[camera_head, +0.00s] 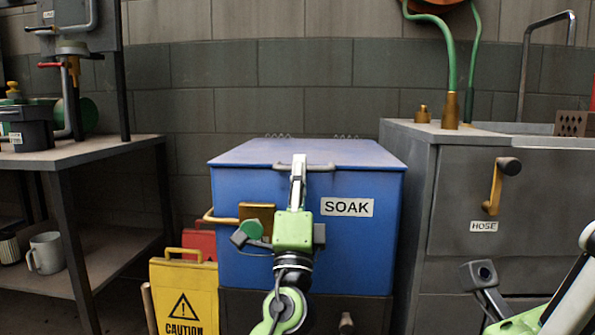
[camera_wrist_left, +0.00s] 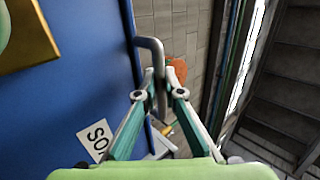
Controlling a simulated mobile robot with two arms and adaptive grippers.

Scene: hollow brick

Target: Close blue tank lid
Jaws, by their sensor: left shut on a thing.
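The blue tank (camera_head: 350,245), labelled SOAK, stands against the wall. Its blue lid (camera_head: 260,152) lies flat across the top, with no clear gap at the front edge. A grey bar handle (camera_head: 320,167) sits at the lid's front edge. My left gripper (camera_head: 299,165) is shut on this handle, in front of the tank. In the left wrist view the fingers (camera_wrist_left: 160,95) close around the grey handle (camera_wrist_left: 150,45) beside the blue front. Part of my right arm and gripper (camera_head: 480,275) shows at the lower right, apart from the tank; its fingers are not clear.
A grey cabinet (camera_head: 470,230) labelled HOSE, with a brass crank (camera_head: 495,188), stands close on the right. A yellow caution sign (camera_head: 183,297) and a red container (camera_head: 199,241) stand at the tank's left. A shelf (camera_head: 90,155) with a mug (camera_head: 45,253) is further left.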

